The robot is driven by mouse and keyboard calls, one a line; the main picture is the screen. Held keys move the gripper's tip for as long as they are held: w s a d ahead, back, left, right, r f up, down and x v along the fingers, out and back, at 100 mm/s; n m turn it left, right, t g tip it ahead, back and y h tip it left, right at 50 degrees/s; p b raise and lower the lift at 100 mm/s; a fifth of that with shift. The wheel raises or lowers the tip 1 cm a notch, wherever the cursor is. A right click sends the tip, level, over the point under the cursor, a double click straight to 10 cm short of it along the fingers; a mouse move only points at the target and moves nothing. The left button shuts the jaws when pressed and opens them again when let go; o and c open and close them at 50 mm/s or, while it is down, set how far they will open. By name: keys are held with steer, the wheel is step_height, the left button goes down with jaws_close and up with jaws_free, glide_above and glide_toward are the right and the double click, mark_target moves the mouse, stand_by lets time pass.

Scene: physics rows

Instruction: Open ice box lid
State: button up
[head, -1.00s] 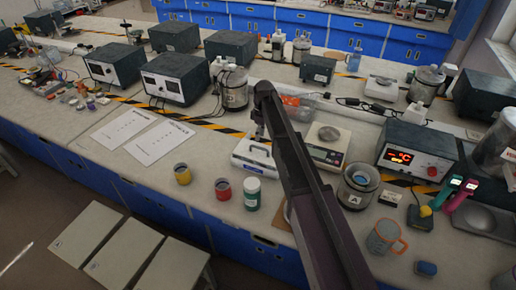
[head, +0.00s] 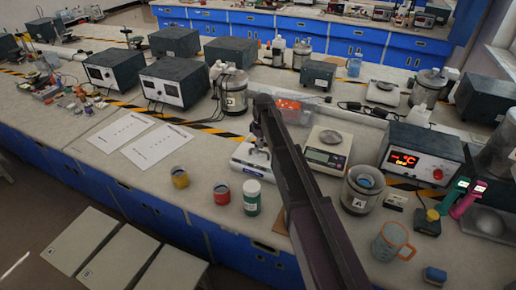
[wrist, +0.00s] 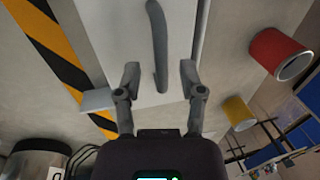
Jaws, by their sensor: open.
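The white ice box (head: 239,160) stands on the bench in the head view, partly hidden behind my arm. Its pale lid (wrist: 115,40) fills the upper middle of the wrist view, with a grey curved handle (wrist: 157,40) on it. The lid looks shut. My gripper (wrist: 160,76) is open and empty over the lid, its two fingers on either side of the handle's near end. I cannot tell whether they touch the handle. In the head view my gripper (head: 261,142) is just above the box, its fingertips hard to make out.
A white-lidded green jar (head: 252,198), a red can (head: 221,195) and a yellow can (head: 180,178) stand in front. A plastic bin (head: 295,108) sits behind. Paper sheets (head: 155,145) lie left.

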jaws_close()
steer(key=w+d, duration=0.2)
steer(key=w, duration=0.4)
steer(key=shift+w+d, duration=0.25)
steer(key=shift+w, duration=0.1)
jaws_free()
steer(key=shift+r, duration=0.15)
